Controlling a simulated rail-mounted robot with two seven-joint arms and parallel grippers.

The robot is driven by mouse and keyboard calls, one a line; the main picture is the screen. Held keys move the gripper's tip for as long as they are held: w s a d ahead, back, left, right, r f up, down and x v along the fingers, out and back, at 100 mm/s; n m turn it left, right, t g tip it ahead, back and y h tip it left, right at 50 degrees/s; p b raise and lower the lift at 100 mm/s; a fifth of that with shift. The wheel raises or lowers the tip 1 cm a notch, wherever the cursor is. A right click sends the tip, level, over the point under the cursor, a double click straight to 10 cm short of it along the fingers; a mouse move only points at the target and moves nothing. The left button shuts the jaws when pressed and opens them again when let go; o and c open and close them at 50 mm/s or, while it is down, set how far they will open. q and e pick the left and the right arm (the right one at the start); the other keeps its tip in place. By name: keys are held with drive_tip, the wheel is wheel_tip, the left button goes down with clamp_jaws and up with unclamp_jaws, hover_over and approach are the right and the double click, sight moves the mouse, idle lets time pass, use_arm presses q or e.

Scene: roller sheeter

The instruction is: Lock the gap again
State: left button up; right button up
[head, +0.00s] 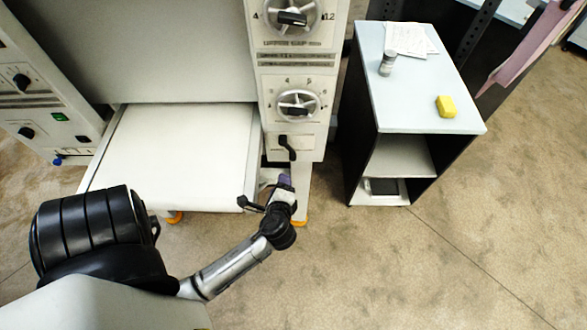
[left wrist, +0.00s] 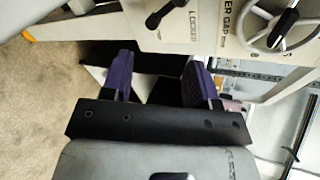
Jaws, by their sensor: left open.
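The black gap lock lever (head: 288,148) sits on the right-hand machine column, below the lower gap handwheel (head: 298,105). In the head view its handle hangs downward, tilted slightly right. In the left wrist view the lever (left wrist: 165,13) is at the top, beside a label that seems to read "LOCKED", and part of the handwheel (left wrist: 276,28) shows at top right. My left gripper (head: 284,181) is just below the lever and apart from it. Its two purple-padded fingers (left wrist: 161,78) are spread with nothing between them. My right gripper is not in view.
A white sheeter table (head: 175,150) lies left of the column. The upper gap handwheel (head: 291,18) is higher on the column. To the right, a cart (head: 425,100) holds a yellow block (head: 446,106), a small jar (head: 388,63) and papers (head: 408,40). Open floor lies in front.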

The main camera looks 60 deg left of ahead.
sight(292, 160)
use_arm(q)
drive_tip(key=w+a+f+m+t+y+b, duration=0.25)
drive_tip(key=w+f+m+y+b, duration=0.2)
drive_tip(key=f+m+b, duration=0.5)
drive_tip(key=shift+m+h, duration=0.45)
drive_tip(key=x, duration=1.3)
drive_tip(key=shift+w+d+p, duration=0.25)
drive_tip(key=shift+w+p, duration=0.1)
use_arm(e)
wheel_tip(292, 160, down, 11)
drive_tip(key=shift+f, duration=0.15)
use_arm(q)
drive_tip(key=shift+c, duration=0.2)
clamp_jaws()
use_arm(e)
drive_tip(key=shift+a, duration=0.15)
